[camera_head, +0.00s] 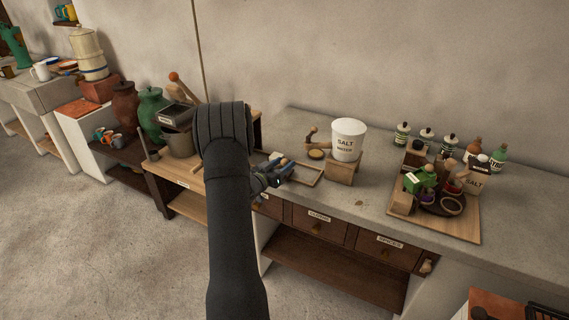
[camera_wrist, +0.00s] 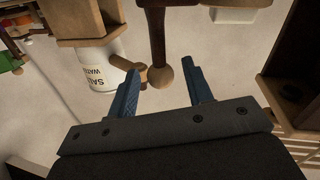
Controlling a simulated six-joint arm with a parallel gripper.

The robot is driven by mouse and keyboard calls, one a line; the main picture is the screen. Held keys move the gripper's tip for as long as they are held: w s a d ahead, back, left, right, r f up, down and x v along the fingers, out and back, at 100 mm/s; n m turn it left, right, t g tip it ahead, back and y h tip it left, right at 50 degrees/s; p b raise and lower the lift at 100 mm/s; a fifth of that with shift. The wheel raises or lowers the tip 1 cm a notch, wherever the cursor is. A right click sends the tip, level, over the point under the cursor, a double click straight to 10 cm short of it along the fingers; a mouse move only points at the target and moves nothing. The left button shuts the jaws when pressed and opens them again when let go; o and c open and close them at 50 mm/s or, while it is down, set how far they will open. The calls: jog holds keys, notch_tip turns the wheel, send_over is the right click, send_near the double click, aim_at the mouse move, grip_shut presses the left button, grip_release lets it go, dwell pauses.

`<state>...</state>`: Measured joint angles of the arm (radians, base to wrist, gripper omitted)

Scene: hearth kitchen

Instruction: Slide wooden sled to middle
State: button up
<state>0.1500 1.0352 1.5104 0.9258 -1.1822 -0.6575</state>
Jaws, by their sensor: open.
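My gripper (camera_head: 272,173) is over the left part of the grey counter, beside a shallow wooden frame (camera_head: 305,174) that may be the sled; I cannot tell for sure. My arm hides what lies to its left. In the wrist view my gripper (camera_wrist: 161,75) is open, its two blue fingers apart. A dark wooden rod with a round knob (camera_wrist: 161,48) shows between and beyond the fingertips. I cannot tell whether it belongs to the sled. No contact with the fingers is visible.
A white salt water tub (camera_head: 348,140) stands on a wooden block (camera_head: 341,171) right of the frame. A crowded wooden board (camera_head: 461,228) lies farther right. Drawers (camera_head: 320,224) are below the counter edge. A pot (camera_head: 178,142) and green jar stand left of my arm.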

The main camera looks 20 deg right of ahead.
jog(key=v, duration=1.6)
jog(key=x, duration=1.6)
jog(key=shift+w+d, duration=0.15)
jog(key=shift+d, duration=0.15)
jog(key=shift+w+d, duration=0.15)
jog(key=shift+d, duration=0.25)
jog(key=shift+o, duration=0.4)
